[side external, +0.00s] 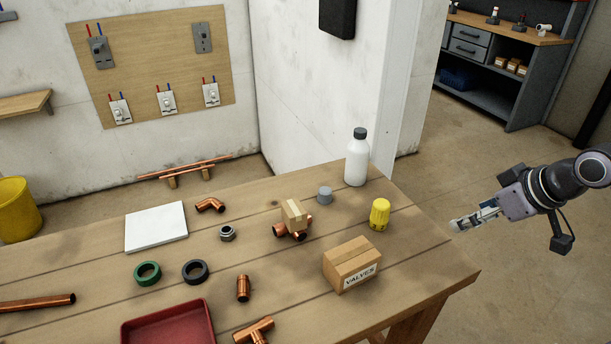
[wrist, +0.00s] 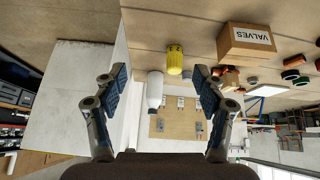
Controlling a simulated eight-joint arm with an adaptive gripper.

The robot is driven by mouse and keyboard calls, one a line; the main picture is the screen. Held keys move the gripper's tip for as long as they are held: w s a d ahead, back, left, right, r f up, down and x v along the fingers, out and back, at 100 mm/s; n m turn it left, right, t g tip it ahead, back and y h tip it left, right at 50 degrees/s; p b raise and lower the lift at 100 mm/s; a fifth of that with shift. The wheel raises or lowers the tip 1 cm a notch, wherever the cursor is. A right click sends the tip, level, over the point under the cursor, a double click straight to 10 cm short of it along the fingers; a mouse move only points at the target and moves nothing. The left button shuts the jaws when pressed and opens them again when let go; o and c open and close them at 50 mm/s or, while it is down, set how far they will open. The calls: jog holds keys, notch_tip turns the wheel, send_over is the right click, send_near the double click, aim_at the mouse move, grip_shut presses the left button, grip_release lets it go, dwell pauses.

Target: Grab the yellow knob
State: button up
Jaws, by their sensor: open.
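The yellow knob (side external: 380,214) stands upright on the wooden table, near its right edge, behind the cardboard box marked VALVES. It also shows in the wrist view (wrist: 175,60), which looks upside down, above and between my fingers. My gripper (side external: 458,225) is off the right edge of the table in the side view, apart from the knob and pointing toward it. In the wrist view my gripper (wrist: 158,80) has its two fingers spread wide with nothing between them.
The VALVES box (side external: 352,264) sits in front of the knob. A white bottle (side external: 357,158) stands behind it, and a grey cap (side external: 325,195) lies to the left. Copper fittings, a small box (side external: 294,213) and a red tray (side external: 168,325) are farther left. The table's right edge is clear.

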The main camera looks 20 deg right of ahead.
jog(key=w+a+r+n+g, duration=0.1)
jog(key=w+r+n+g, duration=0.1)
jog(key=w+n, duration=0.3)
jog(key=n+g, duration=0.4)
jog(key=n, duration=1.1)
send_near(380, 215)
jog(key=shift+w+d+f, duration=0.2)
jog(key=shift+w+d, duration=0.45)
jog(key=shift+d, duration=0.05)
jog(key=shift+w+a+f+n+g, duration=0.1)
jog(key=shift+w+f+n+g, duration=0.25)
jog(key=shift+f, duration=5.35)
jog(key=c, duration=1.3)
